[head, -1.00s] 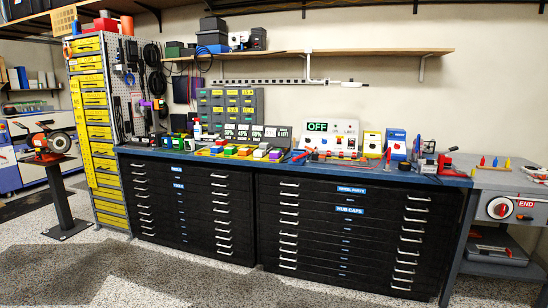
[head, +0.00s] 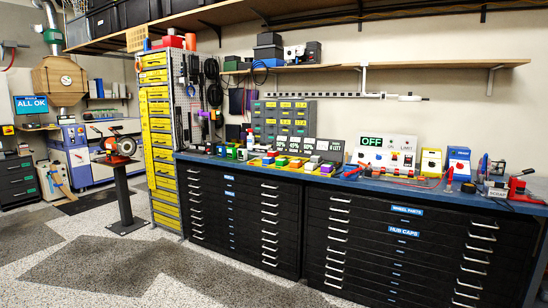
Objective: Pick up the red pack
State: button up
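A row of small coloured packs (head: 290,163) lies on the blue-topped workbench (head: 390,185), in front of small percentage signs. They look yellow, green, orange, white and other colours. They are too small and far off for me to tell for sure which one is the red pack. A red box-like thing (head: 173,42) sits on top of the yellow drawer cabinet (head: 155,140); I cannot tell whether it is a pack. My gripper is not in view.
Black drawer units (head: 237,212) fill the bench front. A grinder on a stand (head: 123,185) is left of the yellow cabinet. A panel reading OFF (head: 385,152) and red tools stand on the bench's right. The speckled floor (head: 150,270) in front is clear.

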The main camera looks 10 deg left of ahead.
aim_at(275, 153)
jog(key=i+j+u, duration=0.15)
jog(key=i, duration=0.6)
jog(key=i+j+u, duration=0.15)
jog(key=i, duration=1.5)
jog(key=i+l+u, duration=0.15)
jog(key=i, duration=0.65)
jog(key=i+j+u, duration=0.1)
jog(key=i+u, duration=0.3)
jog(key=i, duration=0.2)
jog(key=i+u, duration=0.45)
jog(key=i+j+z, duration=0.35)
jog(key=i, duration=0.2)
jog(key=i+j+z, duration=0.65)
jog(key=j+z, duration=0.25)
jog(key=i+j+z, duration=0.15)
jog(key=j+z, duration=1.25)
jog(key=j, duration=0.2)
jog(key=j+z, duration=0.3)
jog(key=j, duration=0.2)
jog(key=k+j+z, duration=0.25)
jog(key=j, duration=0.2)
jog(key=i+j, duration=0.1)
jog(key=i, duration=0.05)
